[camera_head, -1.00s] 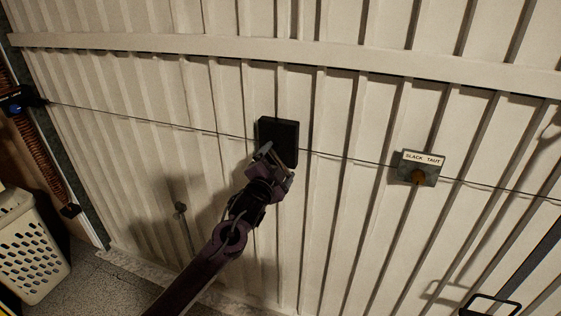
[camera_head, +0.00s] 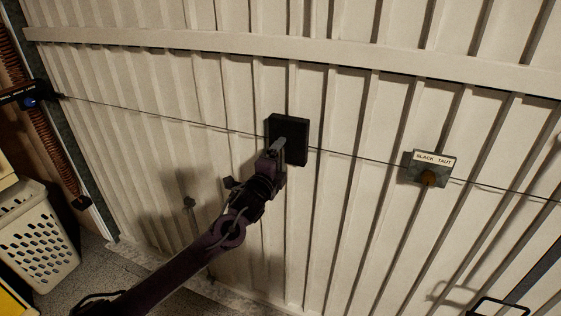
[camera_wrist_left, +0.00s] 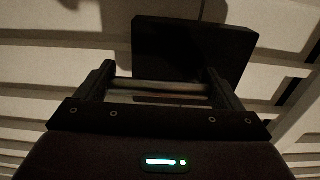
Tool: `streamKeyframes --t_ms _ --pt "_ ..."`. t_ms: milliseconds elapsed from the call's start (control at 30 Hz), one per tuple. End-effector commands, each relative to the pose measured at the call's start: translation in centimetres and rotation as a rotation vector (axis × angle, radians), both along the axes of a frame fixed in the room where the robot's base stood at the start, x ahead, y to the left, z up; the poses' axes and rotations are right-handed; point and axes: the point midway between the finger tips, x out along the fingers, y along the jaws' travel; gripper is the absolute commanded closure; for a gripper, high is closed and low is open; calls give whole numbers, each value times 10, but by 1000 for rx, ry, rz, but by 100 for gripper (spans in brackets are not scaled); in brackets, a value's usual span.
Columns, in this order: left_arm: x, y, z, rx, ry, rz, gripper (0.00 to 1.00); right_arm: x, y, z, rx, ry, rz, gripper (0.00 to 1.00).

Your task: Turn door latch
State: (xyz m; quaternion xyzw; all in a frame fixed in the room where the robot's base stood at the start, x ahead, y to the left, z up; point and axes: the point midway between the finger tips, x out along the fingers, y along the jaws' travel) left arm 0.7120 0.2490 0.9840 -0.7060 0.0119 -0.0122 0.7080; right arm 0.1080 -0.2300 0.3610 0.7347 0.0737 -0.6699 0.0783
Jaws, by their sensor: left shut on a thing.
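The door latch is a black square plate (camera_head: 290,122) on the ribbed cream door, with a bar-like handle in front of it. My left gripper (camera_head: 281,148) is at the lower part of the plate. In the left wrist view the black plate (camera_wrist_left: 195,45) stands behind the fingers. The pale handle bar (camera_wrist_left: 158,87) lies across between the two fingers of my left gripper (camera_wrist_left: 160,85), which is shut on it. The gripper hides part of the handle in the head view. My right gripper is not in view.
A thin cable (camera_head: 375,160) runs across the door behind the plate. A small box marked "SLACK TAUT" (camera_head: 434,158) with an orange knob is to the right. A perforated cream basket (camera_head: 38,238) stands at lower left.

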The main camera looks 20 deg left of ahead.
Motion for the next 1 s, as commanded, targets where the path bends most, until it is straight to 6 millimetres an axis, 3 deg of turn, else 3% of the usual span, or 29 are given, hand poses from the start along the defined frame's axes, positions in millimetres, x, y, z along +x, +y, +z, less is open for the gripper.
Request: streamKeyframes --t_ms 467,500,567,833,1000 --pt "0 0 -1 16 1 -1 53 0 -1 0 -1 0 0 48" --pt "0 0 -1 16 1 -1 8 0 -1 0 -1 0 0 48" --pt "0 0 0 15 0 -1 0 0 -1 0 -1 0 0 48" --pt "-2 0 -1 13 1 -1 0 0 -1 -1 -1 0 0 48" --pt "-20 1 -3 14 2 -1 0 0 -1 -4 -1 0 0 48"
